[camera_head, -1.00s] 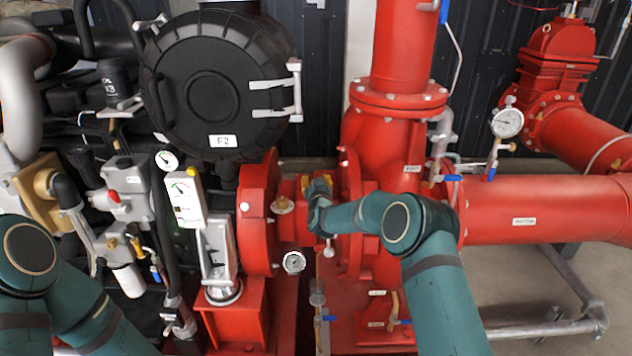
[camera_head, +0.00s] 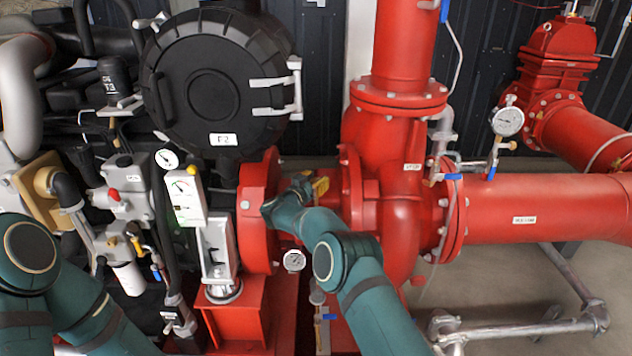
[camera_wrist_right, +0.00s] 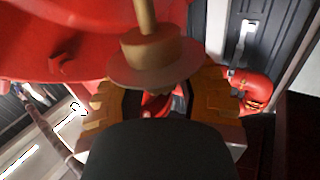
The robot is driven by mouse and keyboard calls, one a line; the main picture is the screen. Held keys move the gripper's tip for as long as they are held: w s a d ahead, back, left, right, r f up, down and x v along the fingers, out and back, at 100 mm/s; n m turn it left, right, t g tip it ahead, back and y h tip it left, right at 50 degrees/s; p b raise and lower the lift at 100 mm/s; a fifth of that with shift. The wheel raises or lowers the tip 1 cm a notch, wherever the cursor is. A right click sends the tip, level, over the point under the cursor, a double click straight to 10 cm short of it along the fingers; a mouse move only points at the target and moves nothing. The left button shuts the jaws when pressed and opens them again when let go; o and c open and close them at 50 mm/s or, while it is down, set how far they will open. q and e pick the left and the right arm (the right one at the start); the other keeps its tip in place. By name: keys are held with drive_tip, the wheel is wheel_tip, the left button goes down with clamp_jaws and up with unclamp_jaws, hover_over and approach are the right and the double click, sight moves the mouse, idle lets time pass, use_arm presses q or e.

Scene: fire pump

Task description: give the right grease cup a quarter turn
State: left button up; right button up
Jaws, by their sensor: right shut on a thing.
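My right gripper (camera_head: 318,187) is at the red pump housing between the round red flange and the upright red pump body. In the right wrist view, the gripper's orange-yellow fingers (camera_wrist_right: 152,98) are shut on a brass grease cup (camera_wrist_right: 150,60), with a flared rim and a thin stem. In the head view my gripper and wrist hide this cup. The other brass cup is hidden behind my right arm. My left arm shows at lower left; its gripper is out of view.
The round red flange (camera_head: 257,212) stands close left of my right wrist. A small gauge (camera_head: 294,260) sits just below my forearm. The red pump body (camera_head: 400,190) and pipe (camera_head: 550,215) fill the right. A black round housing (camera_head: 215,85) is above left.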

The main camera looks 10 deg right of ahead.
drive_tip(key=shift+r+m+g+h, duration=0.1)
drive_tip(key=shift+m+g+h, duration=0.5)
drive_tip(key=shift+g, duration=0.1)
idle(0.3)
drive_tip(key=o, duration=1.2)
drive_tip(key=v, duration=1.2)
